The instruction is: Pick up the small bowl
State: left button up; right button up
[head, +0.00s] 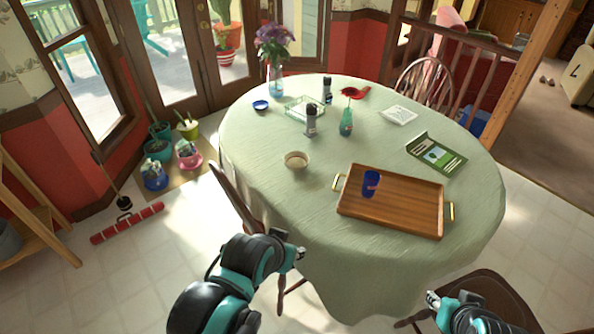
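A small cream bowl (296,160) stands upright on the green-clothed table (260,190), left of the wooden tray. A smaller blue bowl or dish (260,105) stands near the table's far left edge. My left gripper (299,253) is low at the near left side of the table, well in front of the cream bowl and apart from it. My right gripper (432,299) is at the near right, below the tray. Both grippers are small in view and their fingers are not clear. Nothing is seen in either.
A wooden tray (400,214) with brass handles holds a blue cup (370,183). Behind the cream bowl are a shaker (311,122), a green bottle (346,122), a glass dish (297,108) and a flower vase (275,75). Chairs (232,192) surround the table. The cloth before the cream bowl is clear.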

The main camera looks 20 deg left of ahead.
aim_at(295, 161)
jog(key=k+j+z, duration=0.2)
jog(key=j, duration=0.25)
jog(key=j+z, duration=0.15)
jog(key=j, duration=0.3)
jog(key=k+j+z, duration=0.2)
jog(key=j, duration=0.2)
jog(key=k+j+z, duration=0.2)
jog(key=j, duration=0.15)
jog(key=j+z, duration=0.2)
jog(key=j, duration=0.35)
jog(key=j+z, duration=0.2)
jog(key=j, duration=0.3)
jog(key=k+j+z, duration=0.1)
jog(key=j+z, duration=0.15)
jog(key=j, duration=0.3)
jog(key=i+j+z, duration=0.15)
jog(key=j, duration=0.15)
jog(key=i+j+z, duration=0.3)
jog(key=j, duration=0.25)
jog(key=j+z, duration=0.15)
jog(key=j, duration=0.15)
